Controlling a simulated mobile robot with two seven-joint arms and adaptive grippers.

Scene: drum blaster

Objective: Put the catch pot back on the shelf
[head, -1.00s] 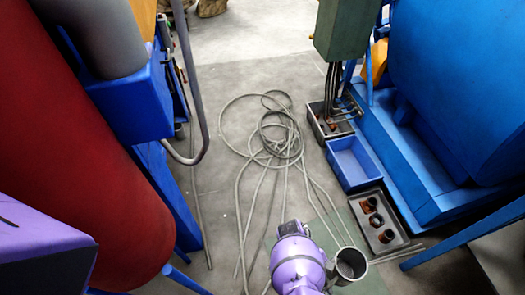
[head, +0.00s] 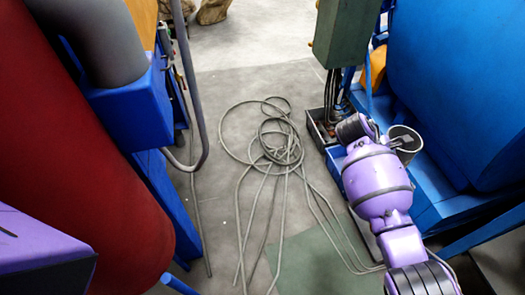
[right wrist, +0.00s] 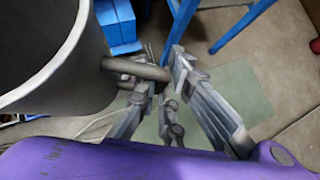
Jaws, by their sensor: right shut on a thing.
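The catch pot (head: 415,146) is a grey, open-topped round pot at the right of the head view. It is held up in front of the large blue drum housing, mouth upward. My right gripper (head: 391,144) is beside it. In the right wrist view the pot (right wrist: 45,50) fills the upper left, and the right gripper's fingers (right wrist: 158,78) are closed around its bar-like handle (right wrist: 135,68). The pot's underside is hidden. I cannot make out which surface is the shelf. My left gripper is out of view.
A blue ledge (head: 432,197) runs along the drum housing (head: 465,80). A dark crate (head: 318,130) and a blue bin (head: 334,167) stand on the floor, partly behind my arm. A green-grey control box (head: 343,33) hangs above them. Grey hoses (head: 268,150) lie coiled mid-floor.

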